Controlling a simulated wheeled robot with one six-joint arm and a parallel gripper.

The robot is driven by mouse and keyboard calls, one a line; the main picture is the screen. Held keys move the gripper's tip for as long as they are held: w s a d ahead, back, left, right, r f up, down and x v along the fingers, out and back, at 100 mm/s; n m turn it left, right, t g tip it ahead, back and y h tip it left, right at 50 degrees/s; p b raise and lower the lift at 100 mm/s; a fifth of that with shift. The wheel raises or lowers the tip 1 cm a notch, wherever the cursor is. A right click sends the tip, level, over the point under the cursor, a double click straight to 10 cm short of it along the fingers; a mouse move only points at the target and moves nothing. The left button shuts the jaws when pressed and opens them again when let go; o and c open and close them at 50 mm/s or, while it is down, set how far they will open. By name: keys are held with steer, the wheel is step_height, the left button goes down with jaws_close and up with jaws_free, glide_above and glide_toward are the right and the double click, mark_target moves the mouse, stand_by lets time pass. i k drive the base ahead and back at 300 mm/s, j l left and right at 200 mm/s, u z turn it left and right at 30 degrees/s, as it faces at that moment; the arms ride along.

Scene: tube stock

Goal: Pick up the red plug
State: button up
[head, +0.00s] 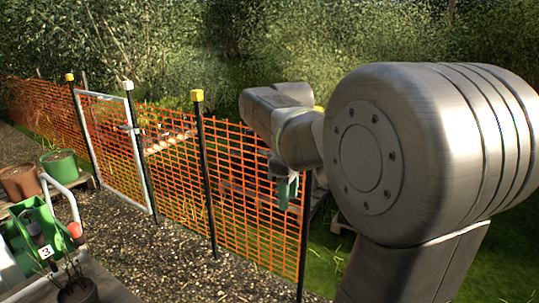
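A small rounded red piece (75,229) shows at the lower left, at the lower end of a curved pale tube (66,197). It may be the red plug, but it is too small to be sure. My gripper (286,190) hangs from the end of my arm near the middle of the view, in front of the orange mesh fence. It is far to the right of the red piece and apart from it. Something green shows at its fingers. I cannot tell whether that is part of the gripper or a held thing, nor how far the fingers are apart.
A green container with a "3" label (39,240) stands beside the red piece. A dark pot (78,291) is at the bottom edge. Brown (19,182) and green (60,166) pots stand farther back. An orange mesh fence (180,170) with a pale-framed gate borders open gravel (160,260).

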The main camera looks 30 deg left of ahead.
mark_target(74, 228)
steer(key=i+j+u, duration=0.1)
steer(key=i+u, duration=0.5)
steer(key=u, duration=0.2)
steer(key=i+l+u, duration=0.1)
steer(key=i+u, duration=0.25)
steer(key=i+l+u, duration=0.15)
steer(key=u, duration=0.25)
steer(key=i+j+u, duration=0.1)
steer(key=i+u, duration=0.15)
steer(key=u, duration=0.2)
steer(key=i+u, duration=0.3)
steer(key=u, duration=0.15)
steer(key=i+u, duration=0.25)
steer(key=u, duration=0.2)
steer(key=i+l+u, duration=0.25)
steer(key=u, duration=0.2)
steer(key=i+l+u, duration=0.25)
steer(key=i+j, duration=0.05)
steer(key=j, duration=0.05)
